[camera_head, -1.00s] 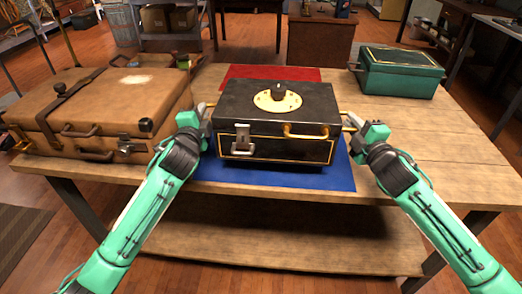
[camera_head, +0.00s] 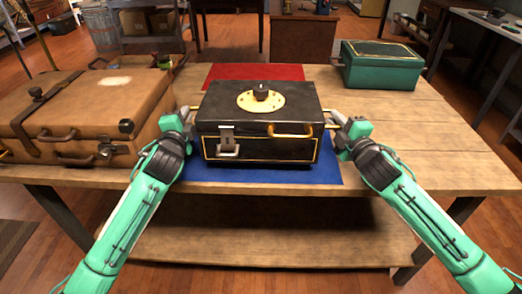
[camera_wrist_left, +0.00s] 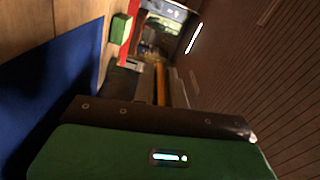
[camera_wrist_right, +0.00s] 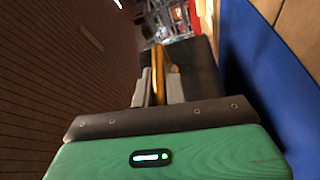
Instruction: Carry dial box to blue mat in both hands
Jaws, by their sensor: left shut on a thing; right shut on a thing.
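The dial box (camera_head: 225,108) is a black case with a gold dial on its lid, a front latch and gold handles. It is level over the blue mat (camera_head: 330,176), whose front and right parts show. Whether it touches the mat I cannot tell. My left gripper (camera_head: 193,115) is shut on the gold handle at the box's left side. My right gripper (camera_head: 326,121) is shut on the gold handle at its right side. Both side handles show between the fingers in the left wrist view (camera_wrist_left: 161,85) and the right wrist view (camera_wrist_right: 159,75).
A brown suitcase (camera_head: 100,100) lies close on the left, beside my left gripper. A red mat (camera_head: 285,72) lies behind the dial box. A green box (camera_head: 380,72) stands at the back right. The wooden table (camera_head: 440,135) is clear on the right.

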